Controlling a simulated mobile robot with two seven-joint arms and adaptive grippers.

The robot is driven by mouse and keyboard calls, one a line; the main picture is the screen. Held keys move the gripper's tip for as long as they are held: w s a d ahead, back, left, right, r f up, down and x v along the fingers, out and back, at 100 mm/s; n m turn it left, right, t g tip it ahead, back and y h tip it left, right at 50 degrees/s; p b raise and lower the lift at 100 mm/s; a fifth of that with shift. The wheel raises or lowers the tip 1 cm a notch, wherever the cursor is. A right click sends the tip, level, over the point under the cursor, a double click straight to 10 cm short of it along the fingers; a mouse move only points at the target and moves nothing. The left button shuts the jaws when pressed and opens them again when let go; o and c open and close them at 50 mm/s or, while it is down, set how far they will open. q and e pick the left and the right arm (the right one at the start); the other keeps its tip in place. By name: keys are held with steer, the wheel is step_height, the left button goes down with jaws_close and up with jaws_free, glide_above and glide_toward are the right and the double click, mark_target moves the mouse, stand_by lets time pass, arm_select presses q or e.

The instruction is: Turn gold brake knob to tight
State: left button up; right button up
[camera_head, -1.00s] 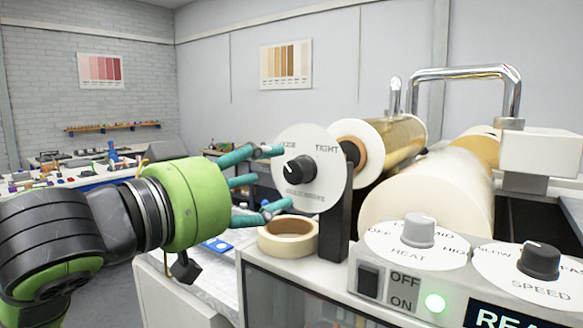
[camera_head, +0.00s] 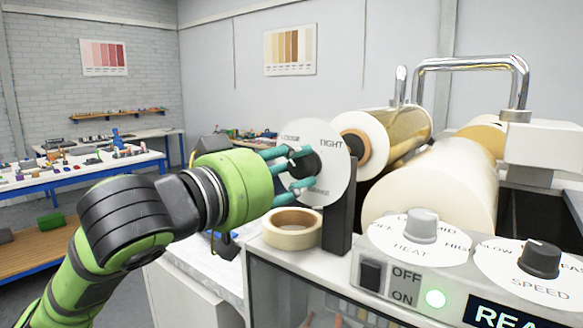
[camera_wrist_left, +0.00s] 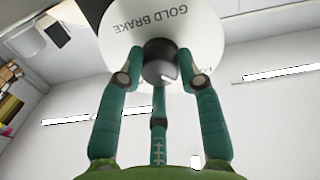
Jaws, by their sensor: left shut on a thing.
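The gold brake knob is a small dark knob (camera_head: 306,165) at the centre of a white round dial (camera_head: 338,178) with LOOSE and TIGHT printed along its top. My left gripper (camera_head: 301,166) is shut on the knob, its teal fingers around it in front of the dial. In the left wrist view the knob (camera_wrist_left: 159,70) sits between the fingers, and the dial (camera_wrist_left: 190,22) reads GOLD BRAKE upside down. The fingers hide part of the knob in the head view, so I cannot tell where its pointer stands. My right gripper is not in view.
A tape roll (camera_head: 291,229) sits on the machine just below the dial. The gold foil roll (camera_head: 403,133) and a wide cream roller (camera_head: 435,185) are to the right. HEAT (camera_head: 421,226) and SPEED (camera_head: 541,260) knobs are at front right. A chrome handle (camera_head: 470,63) stands behind.

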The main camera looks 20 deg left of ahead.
arm_select(q)
steer(key=shift+r+m, duration=0.2)
steer(key=shift+m, duration=0.1)
steer(key=m+p, duration=0.2)
steer(key=m, duration=0.1)
steer(key=shift+a+r+m, duration=0.1)
steer(key=shift+r+m, duration=0.05)
steer(key=shift+m, duration=0.15)
steer(key=m+p, duration=0.4)
steer(key=m, duration=0.2)
steer(key=m+p, duration=0.1)
steer(key=m, duration=0.2)
steer(key=shift+m+p, duration=0.3)
steer(key=shift+p, duration=0.05)
steer(key=shift+m+y+p, duration=0.4)
steer(key=shift+m, duration=1.4)
steer(key=o, duration=1.1)
steer(key=shift+o, duration=0.2)
steer(key=shift+d+f, duration=0.2)
